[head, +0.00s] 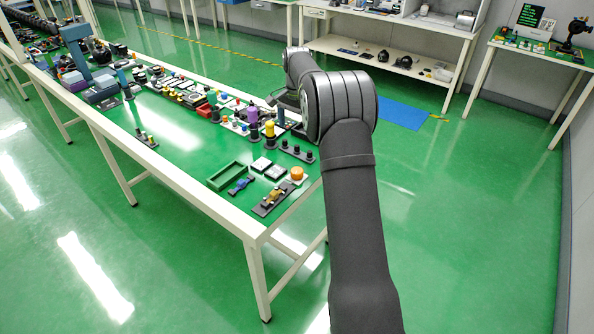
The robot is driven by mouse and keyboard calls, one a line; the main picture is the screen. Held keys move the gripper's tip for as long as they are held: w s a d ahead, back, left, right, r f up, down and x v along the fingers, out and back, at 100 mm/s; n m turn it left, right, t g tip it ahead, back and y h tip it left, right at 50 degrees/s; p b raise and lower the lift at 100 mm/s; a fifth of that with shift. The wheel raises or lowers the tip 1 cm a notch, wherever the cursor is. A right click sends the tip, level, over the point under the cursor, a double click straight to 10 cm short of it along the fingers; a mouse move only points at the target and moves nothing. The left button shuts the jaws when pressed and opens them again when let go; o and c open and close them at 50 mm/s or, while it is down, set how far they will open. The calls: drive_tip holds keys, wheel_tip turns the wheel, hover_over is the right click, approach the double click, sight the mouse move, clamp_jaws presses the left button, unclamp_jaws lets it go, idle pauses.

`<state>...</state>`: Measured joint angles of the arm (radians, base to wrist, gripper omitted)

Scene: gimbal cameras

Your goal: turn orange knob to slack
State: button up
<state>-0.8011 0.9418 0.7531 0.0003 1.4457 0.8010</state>
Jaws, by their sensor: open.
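An orange round knob (297,173) sits on a small pale base near the right edge of the long green-topped bench (176,205), close to its near end. Its pointer and any slack marking are too small to read. My dark arm rises in front of the bench's right side and bends away over the bench's right edge. Nothing is seen touching the orange knob.
A black base with knobs (297,151) stands behind.

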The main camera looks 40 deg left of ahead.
drive_tip(key=shift+r, duration=0.6)
drive_tip(key=shift+c, duration=0.2)
